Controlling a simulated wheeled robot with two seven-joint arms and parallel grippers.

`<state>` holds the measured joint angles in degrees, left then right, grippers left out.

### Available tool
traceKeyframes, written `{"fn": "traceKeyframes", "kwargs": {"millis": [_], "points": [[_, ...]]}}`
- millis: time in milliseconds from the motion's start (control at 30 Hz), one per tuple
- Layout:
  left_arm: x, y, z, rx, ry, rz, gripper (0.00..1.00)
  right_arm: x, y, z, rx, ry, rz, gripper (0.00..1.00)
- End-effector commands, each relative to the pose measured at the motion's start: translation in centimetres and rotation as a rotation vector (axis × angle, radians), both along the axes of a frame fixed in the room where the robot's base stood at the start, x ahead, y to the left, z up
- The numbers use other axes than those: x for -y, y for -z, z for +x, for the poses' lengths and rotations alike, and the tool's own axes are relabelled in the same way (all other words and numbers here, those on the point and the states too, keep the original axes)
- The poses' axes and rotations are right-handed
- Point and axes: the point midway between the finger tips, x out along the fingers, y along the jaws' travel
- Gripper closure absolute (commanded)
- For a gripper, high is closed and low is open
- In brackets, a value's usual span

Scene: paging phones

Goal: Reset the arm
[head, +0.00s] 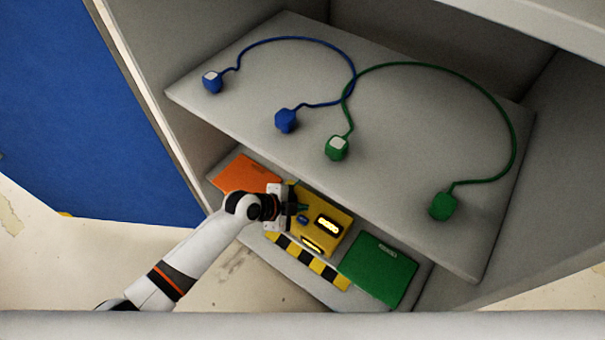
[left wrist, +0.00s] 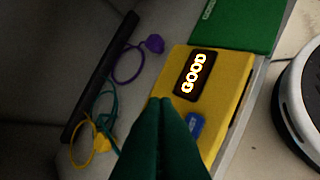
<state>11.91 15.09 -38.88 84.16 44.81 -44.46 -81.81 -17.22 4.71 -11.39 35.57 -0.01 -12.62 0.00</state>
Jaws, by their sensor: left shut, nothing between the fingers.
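My left gripper (head: 300,208) reaches in from the left to the lower shelf, at the left part of a yellow box (head: 322,222). In the left wrist view its dark green fingers (left wrist: 163,105) are together, with nothing between them. They overlap the near side of the yellow box (left wrist: 222,75) in that view; I cannot tell whether they touch it. The box has a lit display (left wrist: 194,74) reading "GOOD" and a blue button (left wrist: 195,124) beside the fingers. My right gripper is not in view.
An orange panel (head: 245,174) and a green panel (head: 378,268) flank the box. The upper shelf (head: 400,170) above holds blue (head: 286,120) and green (head: 337,148) plugs with cables. Purple (left wrist: 153,43) and yellow (left wrist: 83,142) plugs lie behind the box. A striped edge (head: 305,262) runs in front.

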Motion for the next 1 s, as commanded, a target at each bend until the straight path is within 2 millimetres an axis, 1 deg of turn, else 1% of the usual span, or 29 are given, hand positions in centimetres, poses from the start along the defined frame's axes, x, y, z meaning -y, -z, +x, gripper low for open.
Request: {"fn": "traceKeyframes", "kwargs": {"millis": [167,267,367,433,467,500,567,600,800,1000], "points": [[0.0,0.0,0.0,-0.001,-0.001,0.000,1.00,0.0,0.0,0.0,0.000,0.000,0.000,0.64],[0.1,-0.2,-0.6,-0.023,-0.017,-0.009,1.00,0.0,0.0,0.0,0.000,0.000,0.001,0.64],[0.1,-0.9,-2.8,-0.101,-0.088,-0.033,1.00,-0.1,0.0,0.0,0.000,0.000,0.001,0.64],[-0.5,-1.8,-5.0,-0.191,-0.189,-0.052,1.00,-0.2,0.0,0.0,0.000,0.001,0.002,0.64],[-1.1,-2.3,-6.0,-0.234,-0.248,-0.058,1.00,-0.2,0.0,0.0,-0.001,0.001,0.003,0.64],[-2.2,-2.9,-7.4,-0.295,-0.339,-0.063,1.00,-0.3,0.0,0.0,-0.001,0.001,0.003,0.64],[-4.1,-3.9,-9.3,-0.375,-0.484,-0.064,1.00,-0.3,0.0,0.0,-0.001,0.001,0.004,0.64],[-5.4,-4.4,-10.3,-0.417,-0.575,-0.062,1.00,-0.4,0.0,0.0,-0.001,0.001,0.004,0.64],[-11.2,-6.5,-14.4,-0.551,-0.954,-0.058,1.00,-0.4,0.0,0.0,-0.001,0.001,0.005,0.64],[-15.7,-8.4,-17.8,-0.615,-1.253,-0.057,1.00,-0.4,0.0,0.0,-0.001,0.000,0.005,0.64]]}}
